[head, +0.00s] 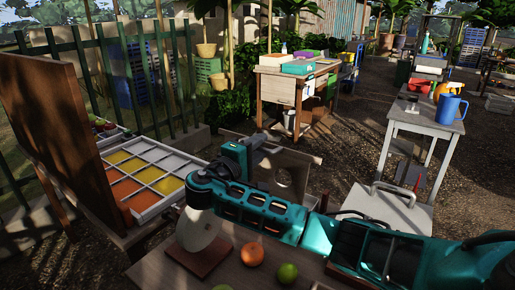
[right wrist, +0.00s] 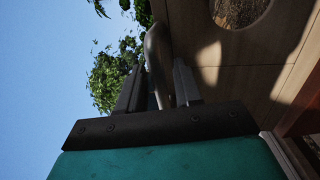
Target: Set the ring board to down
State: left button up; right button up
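The ring board (head: 302,178) is a pale wooden panel with a round hole, past the table's far edge in the head view. It looks raised and tilted; its lower part is hidden behind my arm. In the right wrist view the ring board (right wrist: 215,75) fills the upper right, its hole at the top. My right gripper (head: 263,146) is at the board's upper left. In the right wrist view the gripper (right wrist: 158,85) has its fingers on either side of a grey curved bar (right wrist: 158,45); whether they clamp it is unclear. My left gripper is not in view.
An orange (head: 251,254) and a green fruit (head: 287,273) lie on the near wooden table. A white round plate-like object (head: 197,231) stands there. A divided tray (head: 147,172) and an upright brown board (head: 58,140) are at left. A grey table (head: 425,119) stands at right.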

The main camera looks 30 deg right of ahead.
grip_shut()
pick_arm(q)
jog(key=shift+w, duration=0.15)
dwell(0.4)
